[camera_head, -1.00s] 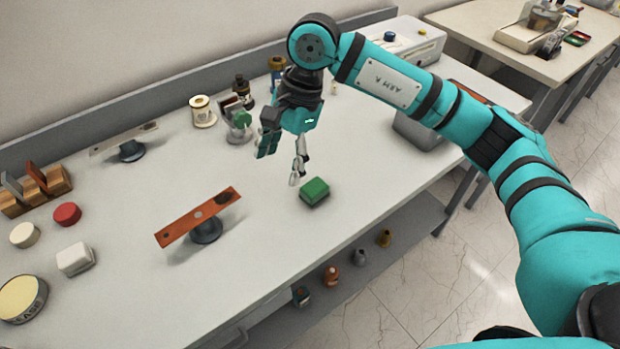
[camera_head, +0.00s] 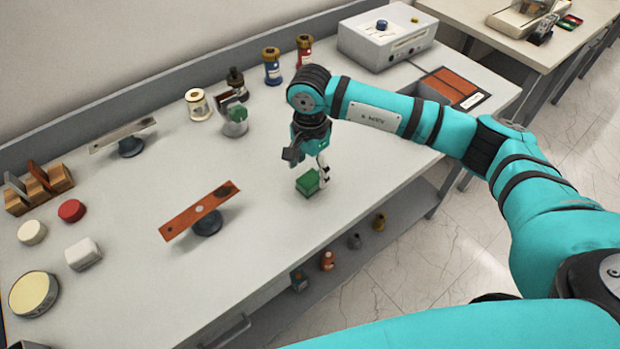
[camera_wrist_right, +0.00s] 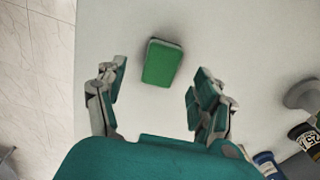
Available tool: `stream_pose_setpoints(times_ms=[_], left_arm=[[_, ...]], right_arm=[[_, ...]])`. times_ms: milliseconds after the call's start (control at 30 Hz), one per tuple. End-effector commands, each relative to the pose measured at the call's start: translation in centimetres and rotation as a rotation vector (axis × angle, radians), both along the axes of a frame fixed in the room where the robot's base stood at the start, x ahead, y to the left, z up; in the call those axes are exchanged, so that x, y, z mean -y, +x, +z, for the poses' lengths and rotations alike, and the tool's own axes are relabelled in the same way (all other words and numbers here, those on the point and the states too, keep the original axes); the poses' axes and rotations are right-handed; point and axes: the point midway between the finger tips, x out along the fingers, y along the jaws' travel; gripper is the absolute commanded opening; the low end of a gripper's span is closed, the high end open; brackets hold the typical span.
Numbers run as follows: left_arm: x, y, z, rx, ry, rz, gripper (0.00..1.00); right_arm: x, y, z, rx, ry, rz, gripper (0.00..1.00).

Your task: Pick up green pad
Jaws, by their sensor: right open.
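The green pad (camera_head: 308,183) lies on the grey-white table near its front edge. In the right wrist view the pad (camera_wrist_right: 162,63) is a green block with a dark underside, slightly tilted in the picture. It lies beyond the fingertips and midway between them. My right gripper (camera_head: 310,165) is directly above and behind the pad in the head view, pointing down. In the right wrist view the right gripper (camera_wrist_right: 160,88) is open and empty, with its fingers wide apart. My left gripper is not in view.
An orange bar on a dark stand (camera_head: 201,210) is left of the pad. A green-topped grey item (camera_head: 235,120) and several bottles stand along the back. A white box device (camera_head: 386,38) stands at the back right. The table around the pad is clear.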

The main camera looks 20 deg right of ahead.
Motion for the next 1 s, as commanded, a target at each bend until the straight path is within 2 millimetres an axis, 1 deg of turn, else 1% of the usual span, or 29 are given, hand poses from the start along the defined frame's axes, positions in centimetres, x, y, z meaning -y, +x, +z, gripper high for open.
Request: stream_pose_setpoints(times_ms=[67, 200, 300, 367, 467, 633, 667, 1000], left_arm=[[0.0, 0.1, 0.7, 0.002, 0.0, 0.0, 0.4], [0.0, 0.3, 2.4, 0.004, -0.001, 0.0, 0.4], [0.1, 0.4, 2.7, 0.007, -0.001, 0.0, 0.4], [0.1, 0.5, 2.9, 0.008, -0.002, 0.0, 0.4], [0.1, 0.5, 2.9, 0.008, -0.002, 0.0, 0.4], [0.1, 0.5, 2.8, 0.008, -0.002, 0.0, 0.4], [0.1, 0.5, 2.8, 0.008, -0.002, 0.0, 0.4], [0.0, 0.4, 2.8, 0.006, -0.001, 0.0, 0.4]], right_arm=[[0.0, 0.0, -0.5, -0.004, -0.002, 0.0, 0.69], [0.1, 0.0, -2.4, -0.007, -0.001, -0.002, 0.69], [0.0, 0.1, -4.0, -0.005, -0.001, -0.001, 0.69], [0.1, 0.2, -4.6, -0.003, -0.001, -0.001, 0.69], [0.1, 0.2, -5.1, -0.002, -0.001, 0.0, 0.69], [0.1, 0.2, -5.2, -0.001, 0.0, 0.0, 0.69], [0.1, 0.2, -5.2, -0.001, 0.0, 0.0, 0.67], [0.1, 0.2, -5.1, 0.0, 0.0, 0.0, 0.22]])
